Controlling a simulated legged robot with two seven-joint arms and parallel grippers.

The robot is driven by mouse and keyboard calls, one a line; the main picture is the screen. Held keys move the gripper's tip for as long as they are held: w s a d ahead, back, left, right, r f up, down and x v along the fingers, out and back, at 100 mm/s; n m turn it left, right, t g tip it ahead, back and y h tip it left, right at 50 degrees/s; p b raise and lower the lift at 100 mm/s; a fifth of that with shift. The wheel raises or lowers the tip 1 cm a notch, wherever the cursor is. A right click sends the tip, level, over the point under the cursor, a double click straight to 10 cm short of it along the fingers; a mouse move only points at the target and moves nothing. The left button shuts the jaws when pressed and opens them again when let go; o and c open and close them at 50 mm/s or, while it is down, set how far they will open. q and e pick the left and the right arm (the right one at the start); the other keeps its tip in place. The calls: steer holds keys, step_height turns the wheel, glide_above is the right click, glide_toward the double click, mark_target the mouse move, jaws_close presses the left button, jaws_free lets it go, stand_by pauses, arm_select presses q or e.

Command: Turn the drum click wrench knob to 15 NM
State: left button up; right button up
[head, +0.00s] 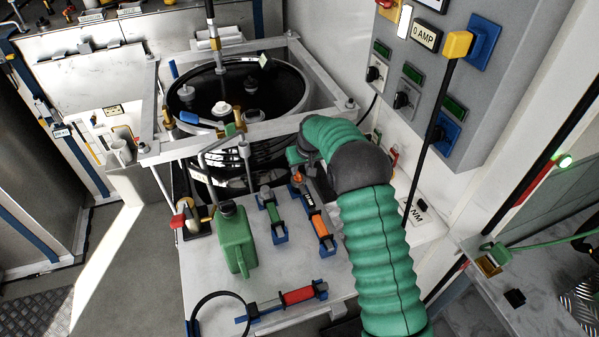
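A white panel with a small black knob (421,205) and an "NM" label (416,216) is on the right, partly hidden by my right arm. The knob's setting is too small to read. My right arm, in a green ribbed sleeve with a dark grey joint, reaches up from the bottom. Its gripper (297,155) is left of the panel, apart from the knob, over the back of the work table near the drum. Its fingers are small and partly hidden, so I cannot tell if they are open. A black drum (287,92) stands in a grey frame behind. My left gripper is out of view.
The table (200,276) holds a green jerrycan (234,240) and wrench-like tools with green (271,214), orange (320,226) and red (297,296) handles. A grey control box (470,75) with switches and a yellow plug (458,44) hangs upper right; its black cable drops beside my arm.

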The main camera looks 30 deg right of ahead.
mark_target(298, 173)
steer(key=x, duration=0.2)
steer(key=shift+w+a+f, duration=0.1)
steer(key=shift+w+f, duration=0.1)
steer(key=shift+f, duration=0.15)
steer(key=shift+w+a+f, duration=0.1)
steer(key=shift+f, duration=0.15)
jaws_close()
